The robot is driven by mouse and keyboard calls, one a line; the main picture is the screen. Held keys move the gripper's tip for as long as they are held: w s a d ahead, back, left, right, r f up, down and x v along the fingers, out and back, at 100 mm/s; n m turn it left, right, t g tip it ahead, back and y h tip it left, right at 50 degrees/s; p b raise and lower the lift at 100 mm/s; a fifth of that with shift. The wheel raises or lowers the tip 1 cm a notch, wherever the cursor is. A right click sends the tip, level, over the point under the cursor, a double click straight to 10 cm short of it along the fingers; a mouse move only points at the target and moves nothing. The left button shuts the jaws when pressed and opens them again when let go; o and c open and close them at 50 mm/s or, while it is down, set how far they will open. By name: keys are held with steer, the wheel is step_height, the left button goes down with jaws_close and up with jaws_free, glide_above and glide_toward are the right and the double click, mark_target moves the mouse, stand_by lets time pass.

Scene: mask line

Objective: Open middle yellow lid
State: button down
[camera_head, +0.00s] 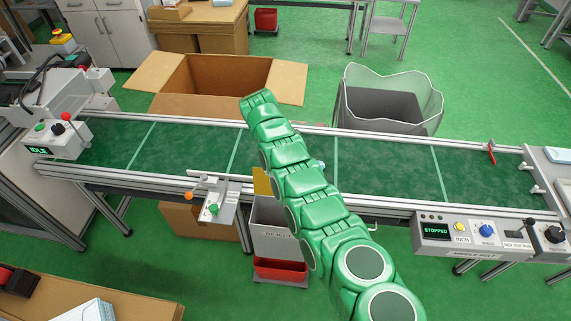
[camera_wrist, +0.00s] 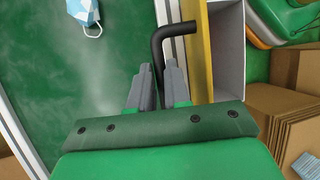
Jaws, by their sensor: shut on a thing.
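The yellow lid (camera_head: 262,182) shows just left of my arm in the head view, at the top of a grey bin (camera_head: 272,238). In the wrist view the lid (camera_wrist: 201,60) is a narrow yellow strip seen almost edge-on. It looks raised, and part of the bin's inside (camera_wrist: 228,55) shows to its right. A black bent handle (camera_wrist: 158,45) runs from beside the lid down between my fingers. My gripper (camera_wrist: 160,75) is shut on this handle. In the head view my green arm hides the gripper and most of the lid.
A conveyor (camera_head: 385,168) runs behind the bin; its panel reads STOPPED. A pale blue mask (camera_wrist: 85,12) lies on the belt. An open carton (camera_head: 215,82) and a grey lined bin (camera_head: 385,105) stand beyond the belt.

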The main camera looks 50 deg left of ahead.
steer(key=shift+w+a+r, duration=0.1)
steer(key=shift+w+a, duration=0.1)
steer(key=c, duration=1.3)
jaws_free()
steer(key=shift+o, duration=0.8)
steer(key=shift+d, duration=0.1)
steer(key=shift+s, duration=0.1)
steer(key=shift+s+d+r, duration=0.35)
steer(key=shift+d+r, duration=0.4)
steer(key=shift+r, duration=0.75)
steer(key=shift+s+d+r, duration=0.4)
steer(key=shift+d+r, duration=0.3)
steer(key=shift+r, duration=0.8)
steer(key=shift+s+d+r, duration=0.35)
steer(key=shift+d+r, duration=0.4)
steer(key=shift+r, duration=0.75)
steer(key=s+d+r, duration=0.3)
steer(key=s+d, duration=0.1)
steer(key=d, duration=0.3)
steer(key=shift+s+d+r, duration=0.2)
steer(key=shift+d+r, duration=0.2)
